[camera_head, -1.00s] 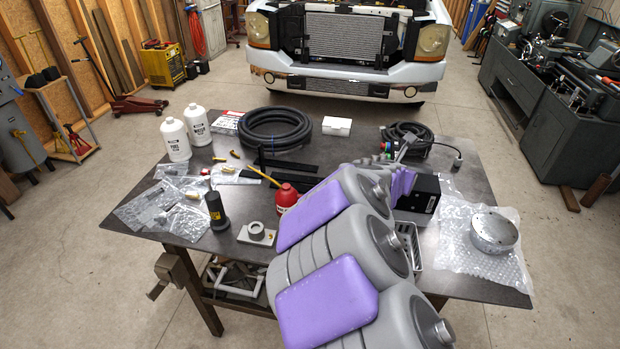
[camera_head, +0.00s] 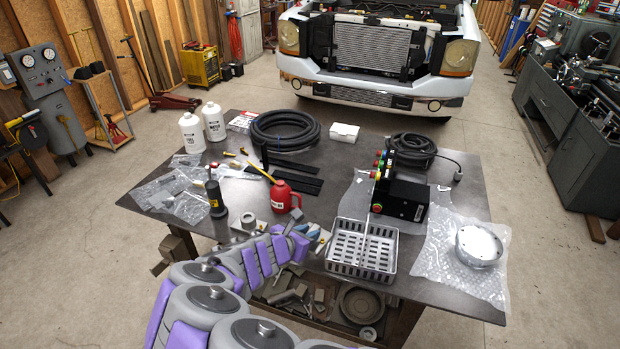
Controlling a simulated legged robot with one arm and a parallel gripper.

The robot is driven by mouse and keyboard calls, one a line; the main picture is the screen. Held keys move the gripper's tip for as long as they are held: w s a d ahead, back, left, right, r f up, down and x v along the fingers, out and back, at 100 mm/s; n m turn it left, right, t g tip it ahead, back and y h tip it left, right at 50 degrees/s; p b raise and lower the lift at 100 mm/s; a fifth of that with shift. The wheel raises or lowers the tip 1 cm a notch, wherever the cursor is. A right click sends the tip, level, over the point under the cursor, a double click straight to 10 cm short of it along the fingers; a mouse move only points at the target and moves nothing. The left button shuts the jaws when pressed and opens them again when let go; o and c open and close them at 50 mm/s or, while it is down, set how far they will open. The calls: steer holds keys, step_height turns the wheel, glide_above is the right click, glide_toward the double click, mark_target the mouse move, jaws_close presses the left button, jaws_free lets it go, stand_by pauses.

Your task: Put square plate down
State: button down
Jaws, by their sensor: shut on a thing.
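My arm comes in from the bottom left and bends right along the table's front edge. My gripper (camera_head: 316,238) is at its far end, near the front edge, between the red can and the metal basket. It is shut on a small pale grey-blue piece, seemingly the square plate (camera_head: 317,231). My own arm and the view angle hide most of this piece, so its outline and whether it touches the table cannot be told. A grey block with a round ring (camera_head: 249,220) sits left of my gripper, partly behind my arm.
A metal basket (camera_head: 362,251) stands right of my gripper, and a red can (camera_head: 283,196) just behind it. A black box (camera_head: 407,198) and bubble wrap with a round metal part (camera_head: 479,246) lie further right.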

steer(key=s+a+f+m+g+h, duration=0.1)
steer(key=s+a+f, duration=0.3)
steer(key=s+f, duration=0.15)
steer(key=w, duration=0.4)
steer(key=w+b, duration=0.1)
steer(key=w, duration=0.3)
steer(key=w+f+b, duration=0.1)
steer(key=w, duration=0.4)
steer(key=shift+w+a, duration=0.45)
steer(key=shift+w, duration=0.25)
steer(key=f+b, duration=0.1)
steer(key=f, duration=0.2)
steer(key=shift+w+d+f+b, duration=0.1)
steer(key=shift+d+f+b, duration=0.1)
steer(key=shift+d+b, duration=0.2)
steer(key=shift+r, duration=0.1)
steer(key=shift+a, duration=0.15)
steer(key=c, duration=0.9)
jaws_free()
steer(key=shift+a, duration=0.1)
